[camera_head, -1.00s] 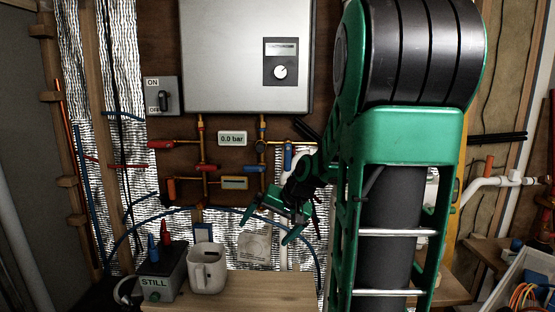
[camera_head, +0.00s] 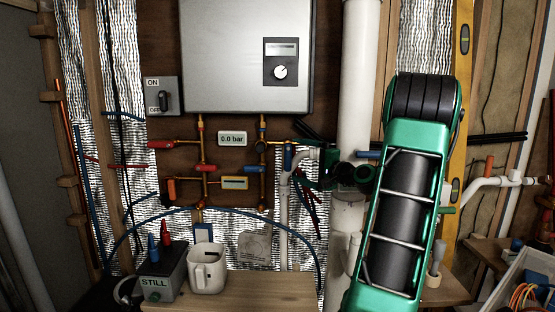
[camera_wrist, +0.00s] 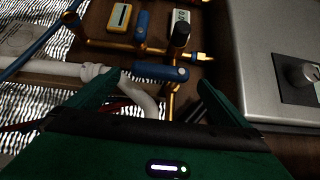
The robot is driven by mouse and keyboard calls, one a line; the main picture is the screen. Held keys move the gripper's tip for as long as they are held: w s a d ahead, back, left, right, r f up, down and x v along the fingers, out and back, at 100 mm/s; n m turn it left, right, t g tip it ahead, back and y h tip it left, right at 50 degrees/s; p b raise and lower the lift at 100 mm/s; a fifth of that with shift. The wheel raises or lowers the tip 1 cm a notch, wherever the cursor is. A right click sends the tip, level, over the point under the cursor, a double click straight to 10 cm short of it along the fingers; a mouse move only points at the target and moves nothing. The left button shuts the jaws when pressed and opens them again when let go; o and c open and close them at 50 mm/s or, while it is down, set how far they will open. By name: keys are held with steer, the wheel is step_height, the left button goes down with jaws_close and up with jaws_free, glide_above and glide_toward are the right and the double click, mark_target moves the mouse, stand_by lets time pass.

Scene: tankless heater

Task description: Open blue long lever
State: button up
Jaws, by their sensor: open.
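The blue long lever (camera_head: 288,157) hangs vertically on the brass valve below the heater's right side. In the wrist view the lever (camera_wrist: 160,72) lies lengthwise across the gap between my fingertips. My gripper (camera_wrist: 161,82) is open and empty, with one finger near each end of the lever. In the head view my gripper (camera_head: 318,164) is just right of the lever, partly hidden against my dark wrist. I cannot tell how much depth separates the fingertips from the lever.
A grey heater box (camera_head: 245,55) hangs above the valves. A shorter blue handle (camera_wrist: 141,25) sits on nearby brass piping. A grey-white pipe (camera_head: 284,205) runs below the lever. A mug (camera_head: 207,270) and a STILL box (camera_head: 163,278) stand on the wooden shelf.

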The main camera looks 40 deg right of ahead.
steer(key=w, duration=1)
steer(key=c, duration=1.7)
steer(key=shift+o, duration=0.2)
